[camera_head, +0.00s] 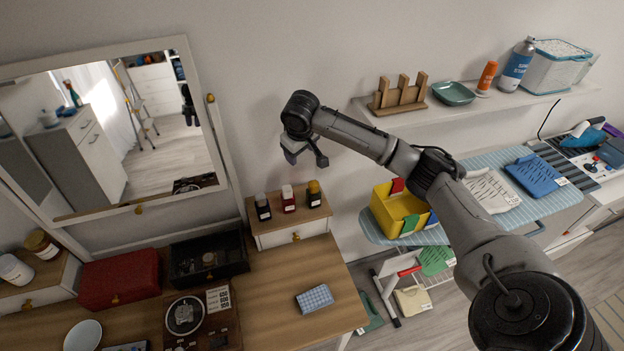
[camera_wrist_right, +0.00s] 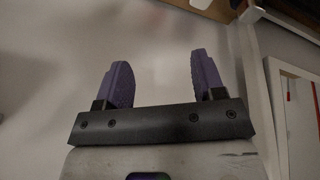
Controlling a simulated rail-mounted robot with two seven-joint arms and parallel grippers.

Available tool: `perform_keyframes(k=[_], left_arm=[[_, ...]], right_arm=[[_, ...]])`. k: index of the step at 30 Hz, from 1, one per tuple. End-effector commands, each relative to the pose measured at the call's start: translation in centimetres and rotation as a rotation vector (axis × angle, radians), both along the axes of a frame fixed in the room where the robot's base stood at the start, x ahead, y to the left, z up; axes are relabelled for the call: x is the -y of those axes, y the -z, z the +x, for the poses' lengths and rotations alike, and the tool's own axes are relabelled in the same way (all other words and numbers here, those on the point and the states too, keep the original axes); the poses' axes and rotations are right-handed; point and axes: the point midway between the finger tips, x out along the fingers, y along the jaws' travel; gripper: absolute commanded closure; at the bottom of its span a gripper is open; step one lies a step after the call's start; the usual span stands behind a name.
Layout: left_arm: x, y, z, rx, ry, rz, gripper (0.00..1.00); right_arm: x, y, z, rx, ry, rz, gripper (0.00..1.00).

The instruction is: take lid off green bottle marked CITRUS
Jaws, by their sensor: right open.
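A green bottle with a red top (camera_head: 73,93) shows only as a reflection in the mirror, on a white cabinet; any lettering is too small to read. Three small bottles stand on the drawer box: a dark one (camera_head: 263,208), a red one (camera_head: 288,200) and a yellowish one with a dark cap (camera_head: 314,195). I cannot read their labels, and none looks clearly green. My right gripper (camera_head: 306,158) is open and empty, in the air above these bottles. Its purple fingers are apart in the right wrist view (camera_wrist_right: 163,82). My left gripper is not in view.
The mirror (camera_head: 195,120) stands left of my right gripper. Below are a wooden table (camera_head: 265,290), a red box (camera_head: 118,276) and a black box (camera_head: 207,257). A wall shelf (camera_head: 430,112) and an ironing board (camera_head: 520,205) with a yellow bin (camera_head: 392,212) lie right.

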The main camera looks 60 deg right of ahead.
Motion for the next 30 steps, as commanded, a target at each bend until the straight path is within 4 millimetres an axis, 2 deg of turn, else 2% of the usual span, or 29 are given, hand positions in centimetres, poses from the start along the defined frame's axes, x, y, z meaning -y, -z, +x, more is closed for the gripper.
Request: perform_keyframes(k=[1, 3, 9, 11, 21, 25, 30], left_arm=[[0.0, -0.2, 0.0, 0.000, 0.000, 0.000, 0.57], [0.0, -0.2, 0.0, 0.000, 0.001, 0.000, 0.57], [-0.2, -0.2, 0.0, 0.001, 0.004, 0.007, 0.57], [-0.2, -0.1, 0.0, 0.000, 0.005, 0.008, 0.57], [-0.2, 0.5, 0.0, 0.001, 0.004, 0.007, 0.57], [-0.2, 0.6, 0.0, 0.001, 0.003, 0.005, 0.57], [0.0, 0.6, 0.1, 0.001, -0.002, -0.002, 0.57]], right_arm=[[1.4, -0.1, -0.7, -0.036, 0.094, 0.055, 0.37], [2.3, 0.2, -1.5, -0.071, 0.204, 0.131, 0.37], [2.5, 1.2, -2.6, -0.131, 0.380, 0.240, 0.37], [2.5, 1.7, -2.7, -0.137, 0.399, 0.251, 0.37], [2.5, 7.4, -2.8, -0.140, 0.404, 0.255, 0.37], [2.5, 8.8, -2.8, -0.140, 0.404, 0.255, 0.37], [2.5, 9.6, -2.8, -0.138, 0.402, 0.254, 0.37]])
